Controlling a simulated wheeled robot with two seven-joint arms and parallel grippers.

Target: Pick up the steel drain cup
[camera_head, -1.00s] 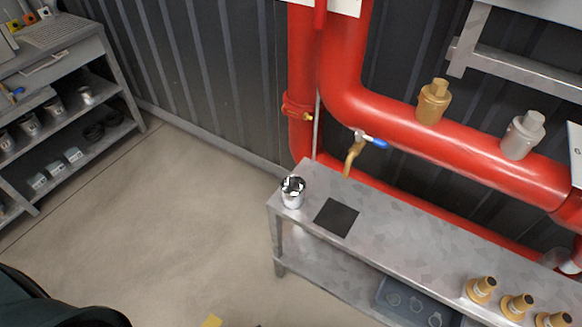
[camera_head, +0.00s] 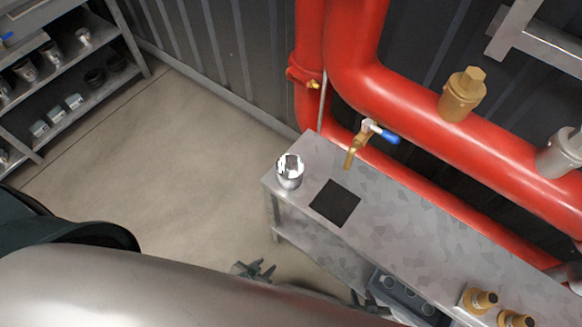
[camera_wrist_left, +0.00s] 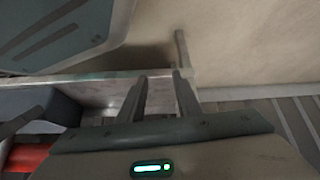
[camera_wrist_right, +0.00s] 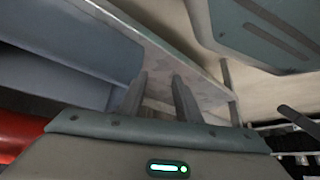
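The steel drain cup (camera_head: 290,173) is shiny and stands upright on the left end of the grey metal bench (camera_head: 410,232). My left gripper (camera_head: 257,268) is below and left of the cup in the head view, apart from it, with its fingers spread. The left wrist view shows its two fingers (camera_wrist_left: 158,82) apart and empty. My right gripper (camera_head: 368,302) is only partly seen by the bench's front side. The right wrist view shows its fingers (camera_wrist_right: 158,82) apart with nothing between them. The cup does not show clearly in either wrist view.
A black square pad (camera_head: 335,203) lies right of the cup. A brass tap (camera_head: 357,148) with a blue handle hangs from the red pipe (camera_head: 440,115) above the bench. Brass fittings (camera_head: 479,300) stand at the right.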

